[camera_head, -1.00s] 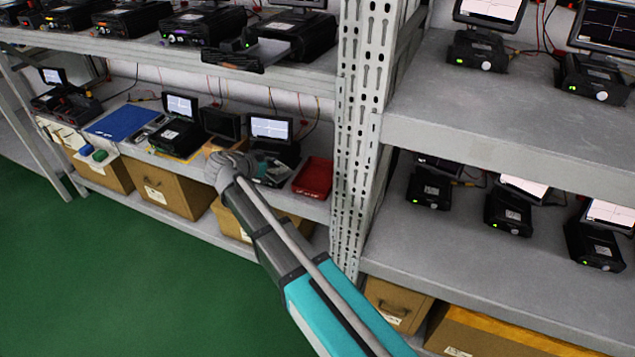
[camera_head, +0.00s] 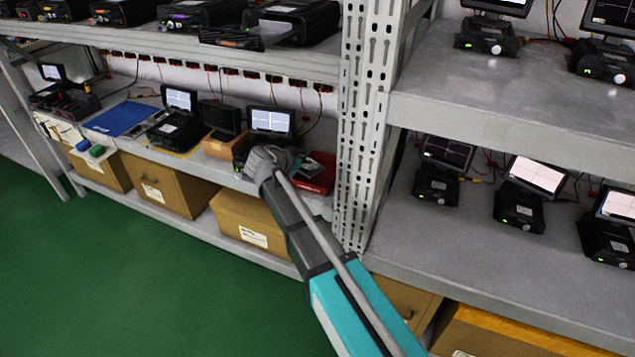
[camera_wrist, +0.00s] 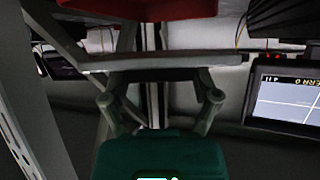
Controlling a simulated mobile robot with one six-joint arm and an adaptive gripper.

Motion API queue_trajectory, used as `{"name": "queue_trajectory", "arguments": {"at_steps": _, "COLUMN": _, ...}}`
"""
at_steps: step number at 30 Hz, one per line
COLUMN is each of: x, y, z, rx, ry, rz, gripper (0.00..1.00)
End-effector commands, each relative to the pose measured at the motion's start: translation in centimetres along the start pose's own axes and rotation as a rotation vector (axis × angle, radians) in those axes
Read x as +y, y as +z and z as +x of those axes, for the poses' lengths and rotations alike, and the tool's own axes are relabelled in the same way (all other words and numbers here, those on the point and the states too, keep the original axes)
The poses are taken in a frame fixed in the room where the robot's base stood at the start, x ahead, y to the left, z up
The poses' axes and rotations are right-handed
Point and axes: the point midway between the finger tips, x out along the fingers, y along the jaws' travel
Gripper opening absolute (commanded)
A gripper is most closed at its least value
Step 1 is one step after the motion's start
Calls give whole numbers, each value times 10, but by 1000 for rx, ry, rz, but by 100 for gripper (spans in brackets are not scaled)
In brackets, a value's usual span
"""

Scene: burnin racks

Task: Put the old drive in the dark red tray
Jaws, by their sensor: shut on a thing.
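The dark red tray (camera_head: 326,181) sits on the middle shelf beside the upright post, and its red underside or wall shows at the top of the wrist view (camera_wrist: 140,9). My gripper (camera_head: 284,166) is just left of the tray. It is shut on the old drive (camera_head: 307,167), a flat dark and silver piece, which overlaps the tray in the head view. In the wrist view the drive (camera_wrist: 165,63) shows edge-on as a grey bar beyond the fingers. My gripper's body hides part of the scene behind it. Contact between drive and tray cannot be told.
A tester with a lit screen (camera_head: 271,121) stands just behind my gripper. The perforated post (camera_head: 361,120) rises right of the tray. The upper shelf (camera_head: 290,64) passes overhead. A blue mat (camera_head: 116,119) lies farther left, and cardboard boxes (camera_head: 247,218) stand below.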

Motion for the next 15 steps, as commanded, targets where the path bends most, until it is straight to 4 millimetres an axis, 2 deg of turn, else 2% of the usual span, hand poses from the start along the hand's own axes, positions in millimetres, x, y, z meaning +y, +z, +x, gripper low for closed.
{"name": "queue_trajectory", "arguments": {"at_steps": 1, "x": 1, "y": 7, "z": 9, "rx": 0, "ry": 1, "rz": 0, "gripper": 29}}
{"name": "queue_trajectory", "arguments": {"at_steps": 6, "x": 5, "y": 14, "z": 26, "rx": 0, "ry": 2, "rz": 0, "gripper": 29}}
{"name": "queue_trajectory", "arguments": {"at_steps": 15, "x": 7, "y": 16, "z": 37, "rx": 0, "ry": -1, "rz": -1, "gripper": 29}}
